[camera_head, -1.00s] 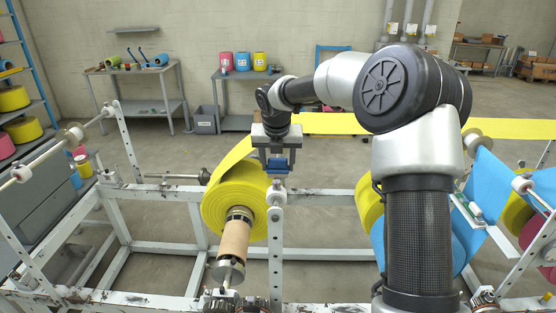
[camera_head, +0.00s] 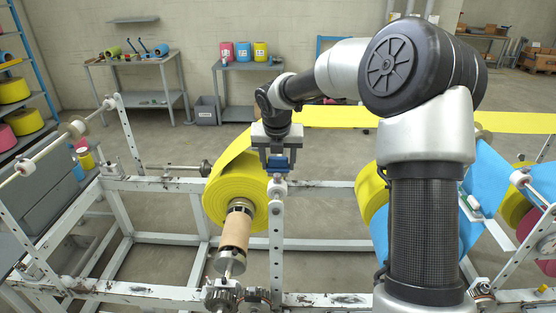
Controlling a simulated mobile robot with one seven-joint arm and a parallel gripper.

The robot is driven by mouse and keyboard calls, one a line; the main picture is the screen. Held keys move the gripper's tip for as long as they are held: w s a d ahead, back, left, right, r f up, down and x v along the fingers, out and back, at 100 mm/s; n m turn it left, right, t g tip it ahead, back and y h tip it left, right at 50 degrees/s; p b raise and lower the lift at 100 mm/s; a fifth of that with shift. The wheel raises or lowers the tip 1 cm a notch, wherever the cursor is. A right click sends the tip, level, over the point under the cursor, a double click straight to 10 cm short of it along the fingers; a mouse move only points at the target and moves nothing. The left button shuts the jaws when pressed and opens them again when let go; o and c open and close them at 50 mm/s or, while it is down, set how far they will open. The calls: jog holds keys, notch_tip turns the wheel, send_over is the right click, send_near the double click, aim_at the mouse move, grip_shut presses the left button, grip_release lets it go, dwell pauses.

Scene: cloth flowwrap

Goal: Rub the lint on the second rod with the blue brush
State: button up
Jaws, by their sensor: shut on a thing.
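My gripper (camera_head: 278,152) is in the middle of the camera_head view, pointing down and shut on the blue brush (camera_head: 278,163). The brush sits just above the top of a white perforated post (camera_head: 276,230), at a white roller end (camera_head: 278,187); I cannot tell whether it touches. The yellow cloth roll (camera_head: 228,190) is just left of the brush, on a spindle with a brown core (camera_head: 236,230). A rod with white rollers (camera_head: 52,147) runs along the far left. I cannot make out lint or tell which rod is the second.
The white frame (camera_head: 160,184) spans the front. Yellow cloth (camera_head: 350,118) stretches to the right behind my arm. Blue cloth (camera_head: 490,180) hangs at the right. Two grey tables (camera_head: 130,58) and a grey bin (camera_head: 206,110) stand behind. A shelf with yellow rolls is at the left.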

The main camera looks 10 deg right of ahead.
jog(key=shift+w+d+p, duration=0.15)
jog(key=shift+w+p, duration=0.2)
jog(key=shift+w, duration=0.3)
jog(key=shift+w+d+p, duration=0.15)
jog(key=shift+w+p, duration=0.15)
jog(key=shift+w, duration=0.3)
jog(key=shift+w+d, duration=0.3)
jog(key=shift+w, duration=1.25)
jog(key=shift+w+d, duration=0.35)
jog(key=shift+w, duration=1.25)
jog(key=shift+w+d, duration=0.3)
jog(key=shift+w, duration=1.25)
notch_tip(320, 180, up, 6)
jog(key=shift+r, duration=0.15)
notch_tip(320, 180, up, 3)
jog(key=shift+f, duration=0.1)
jog(key=shift+f, duration=0.1)
